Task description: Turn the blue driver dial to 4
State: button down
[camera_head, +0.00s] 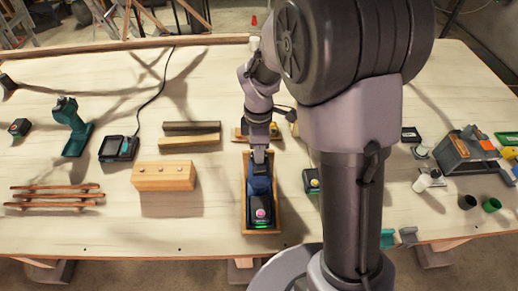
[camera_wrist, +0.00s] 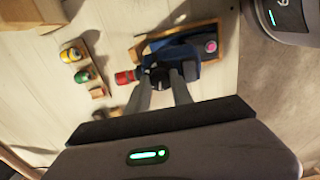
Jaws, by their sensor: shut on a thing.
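The blue driver (camera_head: 259,188) lies in a narrow wooden cradle (camera_head: 246,214), its battery end with a pink button and green light toward the near edge. In the wrist view the blue driver (camera_wrist: 186,52) has a red part (camera_wrist: 127,77) at its front end. My gripper (camera_head: 259,157) is down at the driver's far end. In the wrist view my gripper (camera_wrist: 161,78) has its fingers on either side of a dark part behind the red one, which looks like the dial. The fingers hide much of it, and no number on it can be read.
Small coloured pieces (camera_wrist: 76,62) sit beside the cradle. A grey bin (camera_head: 464,152) stands at the right. Free table lies left of the cradle.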

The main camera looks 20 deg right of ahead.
jog(key=m, duration=0.6)
jog(key=shift+m, duration=0.3)
jog(key=m+b, duration=0.1)
jog(key=m, duration=0.5)
jog(key=m+b, duration=0.1)
jog(key=m, duration=0.4)
jog(key=shift+m+b, duration=0.4)
jog(key=m+b, duration=0.1)
jog(key=m, duration=0.4)
jog(key=c, duration=1.4)
grip_release()
